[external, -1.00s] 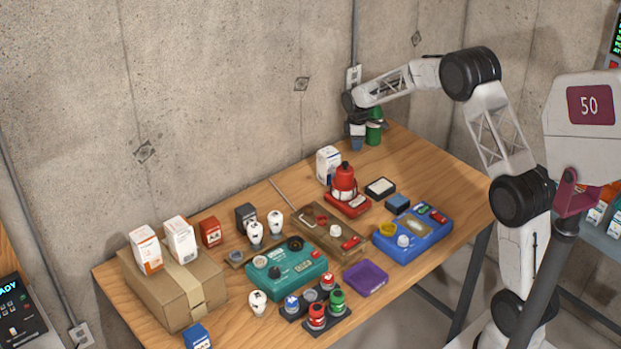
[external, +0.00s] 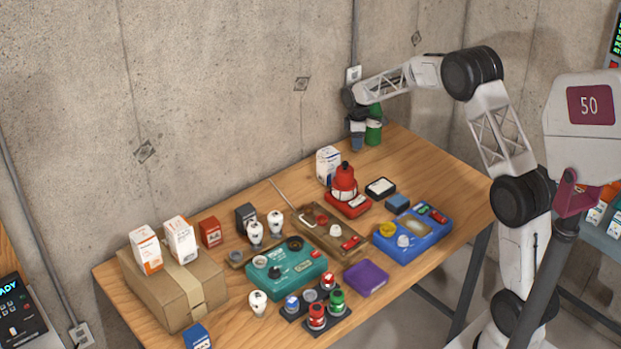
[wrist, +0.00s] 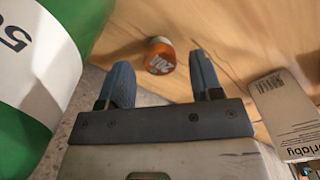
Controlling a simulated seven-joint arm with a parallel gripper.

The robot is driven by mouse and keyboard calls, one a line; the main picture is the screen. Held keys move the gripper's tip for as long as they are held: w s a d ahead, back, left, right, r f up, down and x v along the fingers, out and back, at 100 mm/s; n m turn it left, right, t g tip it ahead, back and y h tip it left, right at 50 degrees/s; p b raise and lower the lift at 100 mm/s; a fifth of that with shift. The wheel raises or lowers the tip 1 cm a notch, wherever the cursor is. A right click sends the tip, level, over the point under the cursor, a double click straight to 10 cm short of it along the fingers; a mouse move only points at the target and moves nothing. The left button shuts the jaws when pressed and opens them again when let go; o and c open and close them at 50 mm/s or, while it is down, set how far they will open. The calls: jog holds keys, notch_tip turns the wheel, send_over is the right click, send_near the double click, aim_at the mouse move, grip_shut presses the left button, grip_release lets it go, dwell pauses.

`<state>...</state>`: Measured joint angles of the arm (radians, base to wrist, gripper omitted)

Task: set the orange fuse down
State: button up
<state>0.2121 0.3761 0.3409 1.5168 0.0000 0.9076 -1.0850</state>
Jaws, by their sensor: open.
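The orange fuse (wrist: 160,55) has an orange side and a pale end with printed marks. In the wrist view it is on the wooden table, just beyond and between the fingertips. My gripper (wrist: 162,75) is open, with a blue finger on each side and a clear gap to the fuse. I cannot tell whether the fingertips overlap the fuse in height. In the external view my gripper (external: 357,143) is at the table's far corner by the wall, and the fuse is hidden there.
A green can (external: 374,132) with a white band stands close beside my gripper; it fills the left of the wrist view (wrist: 28,140). A white box (external: 328,165) stands nearer the table's middle. The wooden table (external: 420,165) has bare room right of the can.

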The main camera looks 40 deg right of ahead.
notch_tip(320, 180, up, 10)
jog(key=shift+r, duration=0.25)
dwell(0.3)
dwell(0.4)
jog(key=shift+r, duration=0.1)
jog(key=s+a+r+m, duration=0.2)
jog(key=s+a+r, duration=0.25)
jog(key=s, duration=0.45)
jog(key=s+a+r+m+t, duration=0.1)
jog(key=s+a+r, duration=0.35)
jog(key=s, duration=0.45)
jog(key=s+a+r+m, duration=0.25)
jog(key=s+r, duration=0.25)
jog(key=s, duration=0.4)
jog(key=s+a+f+m, duration=0.1)
jog(key=s+a, duration=0.1)
jog(key=s, duration=0.8)
jog(key=s+a+f+m+t, duration=0.1)
jog(key=s+a+f+m, duration=0.1)
jog(key=s, duration=0.9)
jog(key=s+a+f+m, duration=0.1)
jog(key=s+a, duration=0.2)
jog(key=s, duration=0.8)
jog(key=shift+f+m+t, duration=0.3)
jog(key=shift+m, duration=0.05)
jog(key=shift+a, duration=0.1)
